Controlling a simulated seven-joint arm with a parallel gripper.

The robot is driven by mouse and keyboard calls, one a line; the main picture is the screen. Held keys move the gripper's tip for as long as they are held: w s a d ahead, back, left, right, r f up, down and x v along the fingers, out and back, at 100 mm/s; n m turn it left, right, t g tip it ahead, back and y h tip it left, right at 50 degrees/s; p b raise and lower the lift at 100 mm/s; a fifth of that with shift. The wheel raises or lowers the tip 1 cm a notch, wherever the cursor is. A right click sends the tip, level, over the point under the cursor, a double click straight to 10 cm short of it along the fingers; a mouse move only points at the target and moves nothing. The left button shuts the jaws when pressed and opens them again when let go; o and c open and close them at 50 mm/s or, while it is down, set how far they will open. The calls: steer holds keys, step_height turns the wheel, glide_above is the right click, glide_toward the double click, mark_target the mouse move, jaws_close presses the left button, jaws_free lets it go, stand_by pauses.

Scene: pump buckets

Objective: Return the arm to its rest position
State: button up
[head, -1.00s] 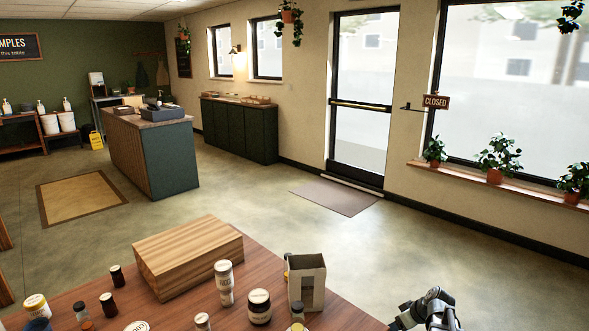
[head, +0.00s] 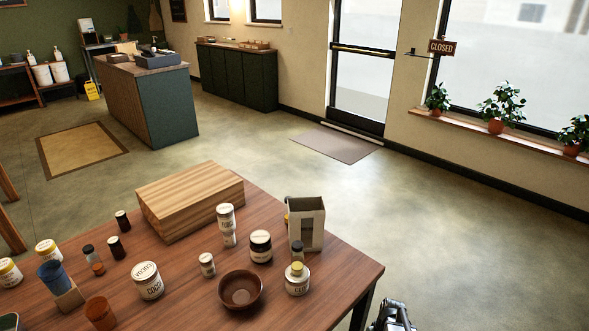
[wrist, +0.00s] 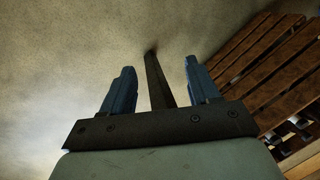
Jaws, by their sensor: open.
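My gripper (wrist: 158,88) shows in the wrist view with its two blue fingers apart and nothing between them. Beyond the fingers are the pale floor and a dark narrow upright bar (wrist: 157,80). In the head view, part of my arm shows at the bottom edge, right of the table's right corner and apart from the table. The fingers cannot be made out in that view.
The wooden table (head: 345,270) holds a wooden box (head: 190,200), several jars, a brown bowl (head: 240,290) and a cardboard holder (head: 306,224). Brown wooden slats (wrist: 265,65) stand right of my gripper in the wrist view. Open floor (head: 450,230) lies right of the table.

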steer(key=s+a+f+g, duration=0.1)
steer(key=s+a+f, duration=0.1)
steer(key=s, duration=0.7)
steer(key=s+a+f+m+g+h, duration=0.1)
steer(key=s+a, duration=0.3)
steer(key=s, duration=0.5)
steer(key=s+a+f+m+g, duration=0.1)
steer(key=s+a+f+g, duration=0.2)
steer(key=s, duration=0.6)
steer(key=shift+a+f+h, duration=0.25)
steer(key=shift+f+h, duration=0.05)
steer(key=shift+f, duration=0.05)
